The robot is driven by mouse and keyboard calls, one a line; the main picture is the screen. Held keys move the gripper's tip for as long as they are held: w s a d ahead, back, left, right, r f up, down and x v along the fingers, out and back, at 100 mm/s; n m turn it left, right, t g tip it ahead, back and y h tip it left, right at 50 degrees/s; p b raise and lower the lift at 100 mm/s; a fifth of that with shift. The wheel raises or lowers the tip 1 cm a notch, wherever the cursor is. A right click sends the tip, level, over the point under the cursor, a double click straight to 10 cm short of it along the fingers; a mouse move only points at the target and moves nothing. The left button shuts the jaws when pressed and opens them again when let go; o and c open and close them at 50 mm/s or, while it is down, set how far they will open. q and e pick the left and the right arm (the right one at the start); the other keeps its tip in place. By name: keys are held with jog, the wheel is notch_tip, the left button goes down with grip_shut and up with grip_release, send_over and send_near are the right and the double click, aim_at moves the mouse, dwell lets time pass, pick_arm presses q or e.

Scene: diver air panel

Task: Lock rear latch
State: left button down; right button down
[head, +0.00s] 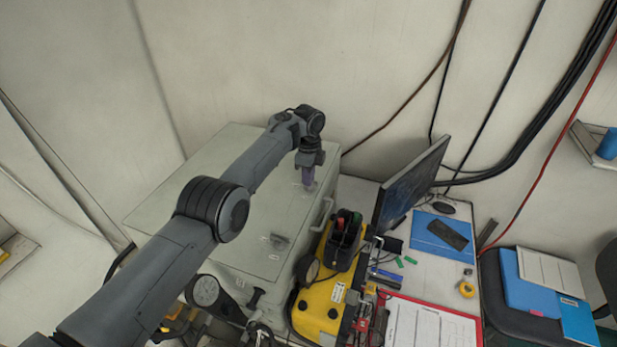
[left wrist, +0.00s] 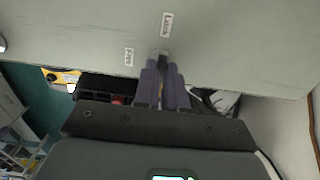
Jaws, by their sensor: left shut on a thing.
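The rear latch (left wrist: 163,58) is a small dark piece on the pale grey-green cabinet top (head: 190,200). In the left wrist view it shows between the purple fingertips of my left gripper (left wrist: 163,72), which is shut on it. A "Lock" label (left wrist: 167,25) and a "Free" label (left wrist: 128,57) are printed beside it. In the head view my left gripper (head: 308,180) points down at the far right part of the top and hides most of the rear latch. The latch's exact angle is hard to tell. My right gripper is not in view.
Another latch (head: 278,241) sits nearer the front of the cabinet top. A handle (head: 322,214) is on the cabinet's right side. A yellow case (head: 325,300), a monitor (head: 408,185) and a red-edged clipboard (head: 430,325) stand to the right. The wall is close behind.

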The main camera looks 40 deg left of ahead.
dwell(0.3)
pick_arm(q)
jog(key=c, duration=1.2)
grip_release()
notch_tip(320, 180, up, 11)
jog(key=b, duration=0.1)
jog(key=shift+f, duration=0.1)
